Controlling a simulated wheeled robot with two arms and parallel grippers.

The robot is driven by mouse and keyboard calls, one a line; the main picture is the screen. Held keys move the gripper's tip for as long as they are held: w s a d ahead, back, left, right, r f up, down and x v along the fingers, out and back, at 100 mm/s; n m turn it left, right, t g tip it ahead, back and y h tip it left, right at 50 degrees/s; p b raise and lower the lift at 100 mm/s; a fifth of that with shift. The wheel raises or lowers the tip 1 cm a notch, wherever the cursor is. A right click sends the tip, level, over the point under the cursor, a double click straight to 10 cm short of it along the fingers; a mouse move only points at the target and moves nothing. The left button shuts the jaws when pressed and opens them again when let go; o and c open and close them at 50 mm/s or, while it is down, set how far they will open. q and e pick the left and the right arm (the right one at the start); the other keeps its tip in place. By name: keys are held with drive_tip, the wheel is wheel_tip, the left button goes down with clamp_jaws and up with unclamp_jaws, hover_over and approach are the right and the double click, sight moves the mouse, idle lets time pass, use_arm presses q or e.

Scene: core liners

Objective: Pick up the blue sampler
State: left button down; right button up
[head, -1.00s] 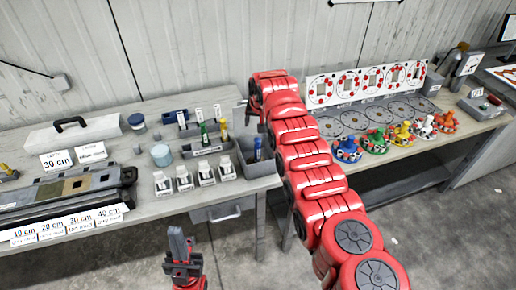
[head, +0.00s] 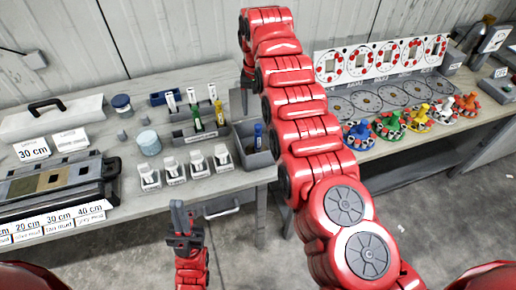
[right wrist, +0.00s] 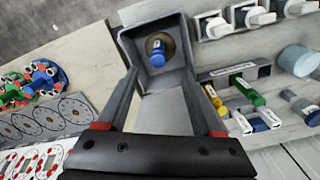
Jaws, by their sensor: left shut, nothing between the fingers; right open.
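The blue sampler (head: 259,134) stands in a grey open bin (head: 270,158) at the right end of the left bench. In the right wrist view the blue sampler (right wrist: 157,54) shows from above inside the bin (right wrist: 178,37), against a round brownish spot. My right gripper (right wrist: 160,76) is open and empty, its fingers reaching toward the bin with the sampler between their lines, apart from it. In the head view that gripper is mostly hidden by my right arm. My left gripper (head: 181,217) is shut and empty, pointing up in front of the bench.
A grey rack (head: 196,133) with green and yellow samplers is left of the bin. Several white-topped containers (head: 172,170) stand in front. A sample tray (head: 54,180) lies at left. A second bench (head: 430,143) at right holds coloured pieces. The floor between is clear.

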sight(258, 126)
drive_tip(key=shift+s+d+f+p, duration=0.1)
drive_tip(key=shift+s+f+p, duration=0.15)
drive_tip(key=shift+f, duration=0.35)
drive_tip(key=shift+s+f+p, duration=0.1)
drive_tip(key=shift+f+p, duration=0.2)
drive_tip(key=shift+f, duration=0.25)
drive_tip(key=shift+w+f, duration=0.15)
drive_tip(key=shift+f, duration=0.25)
drive_tip(key=shift+w+f+p, duration=0.1)
drive_tip(key=shift+f+p, duration=0.2)
drive_tip(key=shift+p, duration=0.25)
drive_tip(key=f+p, duration=0.1)
drive_tip(key=f, duration=0.2)
drive_tip(key=shift+d+f+p, duration=0.2)
drive_tip(key=shift+f+p, duration=0.1)
drive_tip(key=shift+p, duration=0.05)
drive_tip(key=shift+a+f, duration=0.1)
drive_tip(key=shift+f, duration=0.4)
clamp_jaws()
